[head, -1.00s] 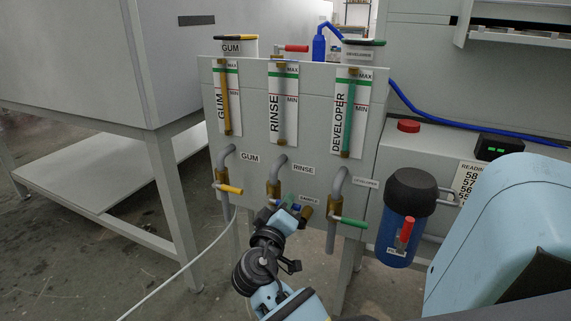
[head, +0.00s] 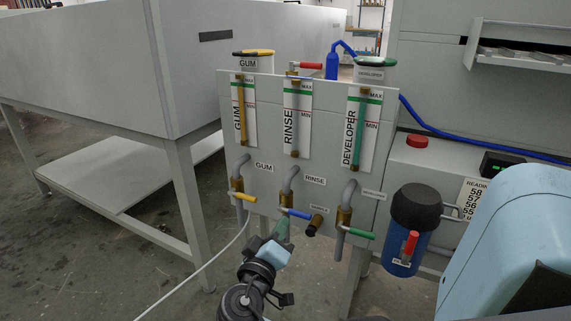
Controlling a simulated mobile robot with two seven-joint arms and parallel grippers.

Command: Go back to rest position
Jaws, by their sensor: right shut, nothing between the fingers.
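My right gripper (head: 283,230) reaches up from the bottom centre. It is shut and empty, with its tip just below the blue rinse valve handle (head: 296,213); it looks apart from it, but the depth is hard to judge. The panel (head: 268,205) carries a yellow gum handle (head: 244,197) on the left and a green developer handle (head: 359,233) on the right. A short brown sample outlet (head: 316,223) sits between the rinse and developer valves. My left gripper is not in view.
A blue bottle with a black cap (head: 416,207) hangs right of the panel. A large grey machine (head: 90,70) with a low shelf (head: 110,172) stands on the left. A white hose (head: 200,268) runs from the panel to the floor. Floor at lower left is clear.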

